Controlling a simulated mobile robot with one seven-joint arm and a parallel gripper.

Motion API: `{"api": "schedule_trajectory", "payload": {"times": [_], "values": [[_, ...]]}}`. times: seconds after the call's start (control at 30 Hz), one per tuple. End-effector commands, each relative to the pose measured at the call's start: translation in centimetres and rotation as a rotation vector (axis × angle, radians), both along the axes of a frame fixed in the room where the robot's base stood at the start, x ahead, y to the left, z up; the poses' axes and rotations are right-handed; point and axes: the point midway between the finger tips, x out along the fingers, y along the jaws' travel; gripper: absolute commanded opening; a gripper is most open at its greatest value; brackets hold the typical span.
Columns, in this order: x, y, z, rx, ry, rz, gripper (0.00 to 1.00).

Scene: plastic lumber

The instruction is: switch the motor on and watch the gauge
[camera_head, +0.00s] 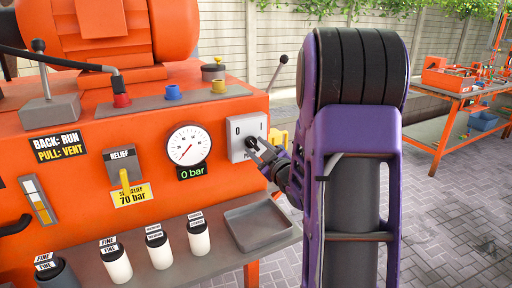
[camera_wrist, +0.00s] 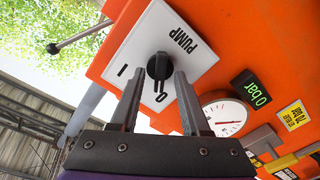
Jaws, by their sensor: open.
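The motor switch is a black rotary knob (camera_wrist: 159,67) on a white plate (camera_wrist: 150,30) marked 0, I and PUMP. In the wrist view the knob lies along the line toward the 0. My gripper (camera_wrist: 158,76) is open, with one finger on each side of the knob; I cannot tell if they touch it. In the head view my gripper (camera_head: 257,150) is at the plate (camera_head: 238,127) and partly covers it. The round gauge (camera_head: 187,145) has a white dial with a red needle at lower left. Its green display (camera_head: 192,171) reads 0 bar.
On the orange machine (camera_head: 90,205), a relief lever (camera_head: 124,181) with a yellow 70 bar tag is left of the gauge. A grey lever (camera_head: 43,70) stands at upper left. Several white bottles and an empty grey tray (camera_head: 257,224) are below. An orange workbench (camera_head: 455,85) stands at right.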

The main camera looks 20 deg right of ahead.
Motion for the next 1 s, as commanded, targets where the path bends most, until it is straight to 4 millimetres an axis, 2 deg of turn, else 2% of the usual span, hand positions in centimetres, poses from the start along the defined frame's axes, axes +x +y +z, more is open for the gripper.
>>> {"api": "schedule_trajectory", "payload": {"times": [0.1, 0.3, 0.37, 0.77, 1.0], "values": [[0.0, -0.01, -0.01, 0.0, 0.0, 0.0, 0.44], [0.01, 0.01, -0.01, 0.0, 0.0, 0.0, 0.08], [0.01, 0.01, -0.01, 0.0, 0.0, 0.0, 0.0], [0.02, 0.01, -0.01, 0.012, 0.0, 0.001, 0.0], [0.02, -0.05, -0.04, 0.1, 0.001, -0.001, 0.0]]}}
